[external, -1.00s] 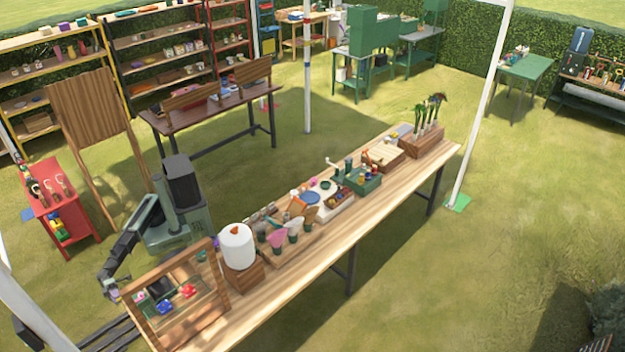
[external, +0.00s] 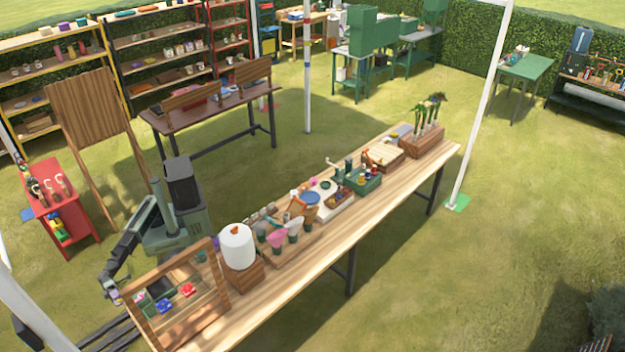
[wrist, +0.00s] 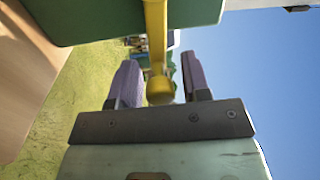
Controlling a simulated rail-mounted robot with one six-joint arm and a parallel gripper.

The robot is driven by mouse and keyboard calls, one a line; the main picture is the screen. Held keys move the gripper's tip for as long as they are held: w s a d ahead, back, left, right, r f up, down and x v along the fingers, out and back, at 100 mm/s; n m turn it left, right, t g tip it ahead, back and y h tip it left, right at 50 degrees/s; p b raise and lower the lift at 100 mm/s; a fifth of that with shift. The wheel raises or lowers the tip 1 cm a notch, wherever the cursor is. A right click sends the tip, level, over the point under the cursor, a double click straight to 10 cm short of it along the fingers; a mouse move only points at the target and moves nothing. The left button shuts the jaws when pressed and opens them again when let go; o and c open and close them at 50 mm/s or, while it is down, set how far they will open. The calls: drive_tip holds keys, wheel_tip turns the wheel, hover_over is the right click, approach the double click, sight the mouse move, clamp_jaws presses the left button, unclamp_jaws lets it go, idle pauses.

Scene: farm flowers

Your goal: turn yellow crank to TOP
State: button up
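The yellow crank (wrist: 156,45) shows in the wrist view as a straight yellow bar coming down from the top edge. It ends in a rounded yellow knob (wrist: 160,91). My gripper (wrist: 160,78) is open, with one purple-grey finger on each side of the knob. A gap shows between the knob and each finger. A green body (wrist: 100,18) with a pale lower edge lies beside the bar at the upper left. In the external view my gripper (external: 113,296) is low at the left, beside the bench end. The crank cannot be made out there, and no TOP mark is readable.
The long wooden bench (external: 285,285) holds a wooden frame (external: 205,310) with colored pieces at its near end. A white cylinder (external: 237,247), flower cones and a green box (external: 362,183) stand farther along. A red cart (external: 60,207) stands at left. Grass is open right of the bench.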

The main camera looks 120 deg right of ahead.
drive_tip(key=shift+o, duration=0.4)
drive_tip(key=shift+d, duration=0.15)
drive_tip(key=v, duration=1)
drive_tip(key=shift+d+b, duration=0.25)
drive_tip(key=shift+b, duration=0.05)
